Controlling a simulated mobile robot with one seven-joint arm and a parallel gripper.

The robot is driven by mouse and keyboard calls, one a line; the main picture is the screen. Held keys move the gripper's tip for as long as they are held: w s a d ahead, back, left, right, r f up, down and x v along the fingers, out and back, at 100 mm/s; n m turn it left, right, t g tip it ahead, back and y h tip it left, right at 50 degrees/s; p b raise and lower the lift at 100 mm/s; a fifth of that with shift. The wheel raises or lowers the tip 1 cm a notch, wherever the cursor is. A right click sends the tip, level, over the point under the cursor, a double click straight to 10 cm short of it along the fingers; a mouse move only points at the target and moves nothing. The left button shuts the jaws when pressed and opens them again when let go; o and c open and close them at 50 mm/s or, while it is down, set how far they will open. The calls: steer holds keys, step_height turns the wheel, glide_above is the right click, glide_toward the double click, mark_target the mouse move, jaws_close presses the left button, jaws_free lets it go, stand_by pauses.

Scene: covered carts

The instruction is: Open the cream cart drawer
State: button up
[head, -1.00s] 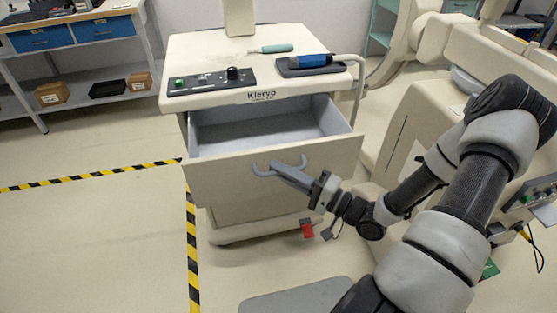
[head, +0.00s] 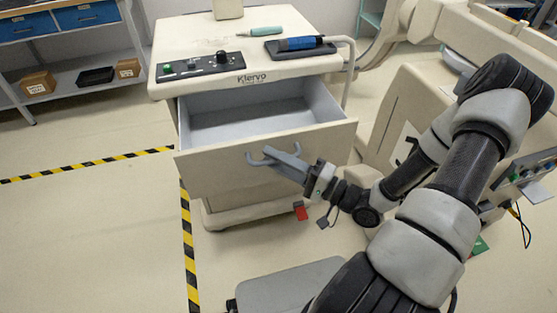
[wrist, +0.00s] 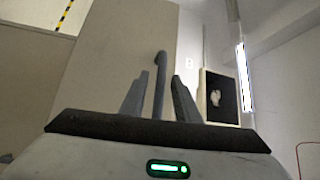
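The cream cart (head: 165,80) stands in the head view with its drawer (head: 215,178) pulled out, its empty grey inside showing. A grey bar handle (head: 258,160) with hooked ends sits on the drawer front. My gripper (head: 283,158) is at this handle. In the wrist view, the handle bar (wrist: 159,75) runs between the two fingers of my gripper (wrist: 160,88), with a narrow gap seen on each side. The fingers are apart around the bar and not seen pressed on it. The fingers and arm hide part of the handle's right end in the head view.
A control panel (head: 205,66), a teal-handled tool (head: 262,31) and a blue cylinder (head: 300,43) on a dark tray lie on the cart top. A large cream machine (head: 400,110) stands at right. Shelves (head: 60,75) are at back left. Floor left of the striped tape is clear.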

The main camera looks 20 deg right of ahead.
steer(key=p+v, duration=0.1)
steer(key=v, duration=1.6)
steer(key=shift+s, duration=0.2)
steer(key=shift+d+f, duration=0.1)
